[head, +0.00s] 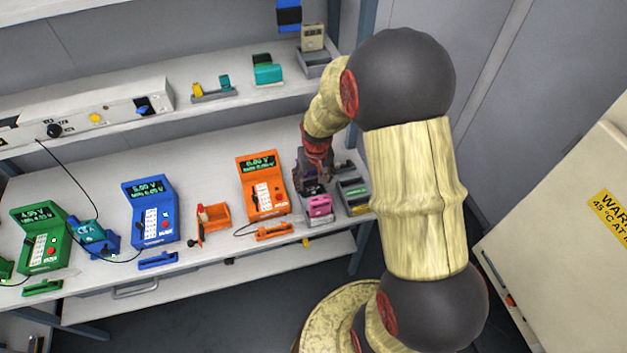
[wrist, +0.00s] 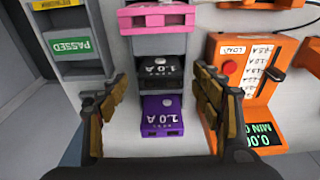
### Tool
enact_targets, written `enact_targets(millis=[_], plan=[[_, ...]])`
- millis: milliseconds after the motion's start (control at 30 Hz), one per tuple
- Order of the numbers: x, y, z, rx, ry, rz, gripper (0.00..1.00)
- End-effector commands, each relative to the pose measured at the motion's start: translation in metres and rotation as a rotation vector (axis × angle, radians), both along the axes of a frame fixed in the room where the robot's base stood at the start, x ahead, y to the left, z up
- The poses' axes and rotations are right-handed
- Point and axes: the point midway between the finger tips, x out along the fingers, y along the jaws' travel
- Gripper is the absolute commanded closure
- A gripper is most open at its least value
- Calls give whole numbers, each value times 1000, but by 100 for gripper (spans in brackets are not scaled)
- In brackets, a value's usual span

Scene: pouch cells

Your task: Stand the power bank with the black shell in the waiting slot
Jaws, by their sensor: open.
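The power bank with the black shell (wrist: 160,72) sits in a grey rack (wrist: 183,45) in the wrist view, between a pink power bank (wrist: 158,17) and a purple one (wrist: 162,115). The pink one also shows in the head view (head: 318,206). My gripper (wrist: 159,75) is open, its fingers on either side of the rack, with nothing held. In the head view my gripper (head: 317,170) is over the rack at the bench's right end and hides part of it. I cannot tell which place is the waiting slot.
A grey tray with a green PASSED label (wrist: 68,46) stands beside the rack. An orange tester (head: 262,185) is on its other side. Blue (head: 152,212) and green (head: 42,238) testers stand farther left. A shelf above (head: 200,105) carries small holders.

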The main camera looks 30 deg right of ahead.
Motion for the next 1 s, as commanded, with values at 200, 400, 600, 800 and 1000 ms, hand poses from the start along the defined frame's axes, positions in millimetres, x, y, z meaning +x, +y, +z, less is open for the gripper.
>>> enact_targets(millis=[200, 400, 600, 800, 1000], plan=[[0, 0, 0, 0, 1, 0, 34], [-1, 0, 15, -1, -3, 0, 34], [-6, 2, 53, -1, -5, 0, 34], [-12, 3, 91, -1, -3, 0, 34], [-15, 4, 113, -1, -2, 0, 34]])
